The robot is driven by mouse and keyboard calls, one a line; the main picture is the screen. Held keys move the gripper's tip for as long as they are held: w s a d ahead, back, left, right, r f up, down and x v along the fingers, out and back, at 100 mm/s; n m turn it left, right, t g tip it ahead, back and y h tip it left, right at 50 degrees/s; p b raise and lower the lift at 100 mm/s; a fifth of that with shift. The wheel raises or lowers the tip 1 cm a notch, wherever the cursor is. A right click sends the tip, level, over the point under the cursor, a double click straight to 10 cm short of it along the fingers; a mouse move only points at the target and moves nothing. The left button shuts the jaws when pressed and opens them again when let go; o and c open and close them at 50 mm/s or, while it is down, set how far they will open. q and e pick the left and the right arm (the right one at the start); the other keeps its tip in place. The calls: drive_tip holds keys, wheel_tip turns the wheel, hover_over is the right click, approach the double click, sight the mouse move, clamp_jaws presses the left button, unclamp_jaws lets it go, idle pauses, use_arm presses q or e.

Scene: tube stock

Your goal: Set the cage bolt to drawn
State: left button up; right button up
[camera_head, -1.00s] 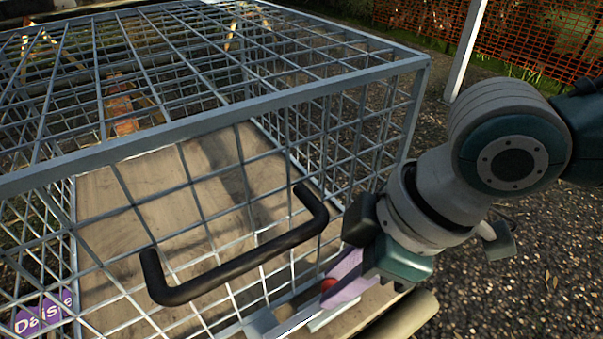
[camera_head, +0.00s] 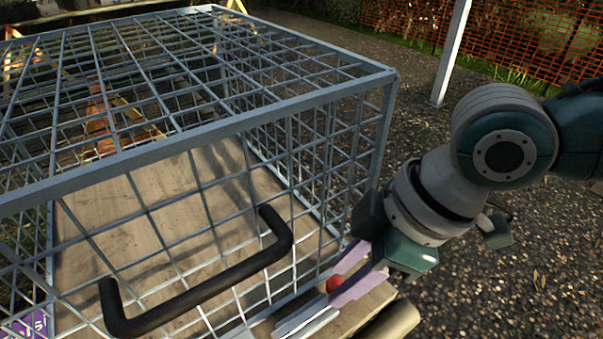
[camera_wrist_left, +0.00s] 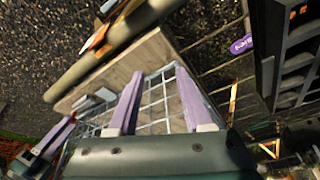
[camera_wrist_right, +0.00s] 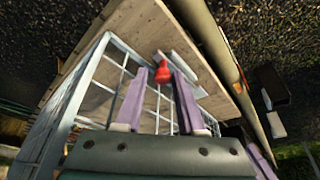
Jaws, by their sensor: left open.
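The cage bolt's red knob (camera_head: 333,283) sits low at the cage's near right corner, beside pale metal bars (camera_head: 305,320). My right gripper (camera_head: 340,276) is there with its two purple fingers apart, one on either side of the knob. In the right wrist view the knob (camera_wrist_right: 163,72) stands between the fingertips (camera_wrist_right: 162,72), with gaps showing beside it. How far the bolt is slid cannot be told.
The wire cage (camera_head: 215,125) stands on a wooden board (camera_head: 150,225). A black handle (camera_head: 205,290) sticks out from its front. A purple name tag (camera_head: 25,325) is at lower left. Gravel ground (camera_head: 500,270) lies open at right, with a white post (camera_head: 452,55) behind.

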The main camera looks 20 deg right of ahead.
drive_tip(key=p+v, duration=0.2)
drive_tip(key=v, duration=0.8)
drive_tip(key=shift+p, duration=0.4)
